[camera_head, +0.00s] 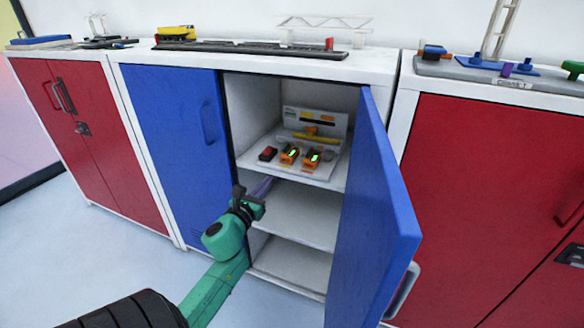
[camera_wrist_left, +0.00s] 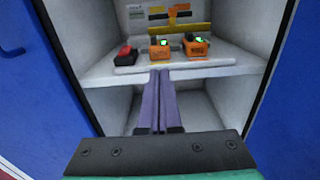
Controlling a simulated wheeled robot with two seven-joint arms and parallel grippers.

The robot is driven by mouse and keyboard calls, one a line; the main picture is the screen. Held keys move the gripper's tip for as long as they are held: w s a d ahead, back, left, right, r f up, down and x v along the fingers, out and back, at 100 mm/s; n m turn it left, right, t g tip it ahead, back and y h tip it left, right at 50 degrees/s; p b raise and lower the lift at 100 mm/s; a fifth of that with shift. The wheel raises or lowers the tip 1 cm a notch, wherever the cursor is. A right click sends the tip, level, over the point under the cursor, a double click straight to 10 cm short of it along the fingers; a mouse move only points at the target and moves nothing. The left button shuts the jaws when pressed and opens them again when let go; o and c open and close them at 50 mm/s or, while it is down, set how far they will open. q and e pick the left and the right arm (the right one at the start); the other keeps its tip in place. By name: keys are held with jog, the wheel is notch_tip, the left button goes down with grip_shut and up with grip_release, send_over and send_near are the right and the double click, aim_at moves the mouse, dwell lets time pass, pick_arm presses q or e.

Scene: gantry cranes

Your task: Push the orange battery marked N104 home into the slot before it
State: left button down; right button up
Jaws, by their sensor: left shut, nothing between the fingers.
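Two orange batteries with green lights sit on the upper shelf of the open cabinet: a left one (camera_head: 289,155) (camera_wrist_left: 160,49) and a right one (camera_head: 312,158) (camera_wrist_left: 195,46). Their markings are too small to read, so I cannot tell which is N104. A white panel (camera_head: 315,121) with a yellow bar (camera_wrist_left: 180,30) stands behind them; I cannot make out the slot. My left gripper (camera_head: 264,186) (camera_wrist_left: 161,76) is shut and empty, its purple fingers together. It is in front of the shelf, pointing in below the left orange battery in the wrist view, apart from both.
A red and black block (camera_head: 268,153) (camera_wrist_left: 125,55) lies left of the batteries. The open blue door (camera_head: 375,215) stands at the right of the opening, the closed blue door (camera_head: 175,150) at its left. The lower shelf (camera_head: 300,215) is bare.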

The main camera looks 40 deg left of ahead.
aim_at(286, 160)
pick_arm(q)
jog(key=x, duration=1)
jog(key=shift+w+a+f+b, duration=0.1)
jog(key=shift+w+f+b, duration=0.15)
jog(key=shift+w+b, duration=0.05)
pick_arm(e)
jog(key=shift+w+a+r, duration=0.2)
jog(key=shift+w+r, duration=0.05)
jog(key=shift+w, duration=0.4)
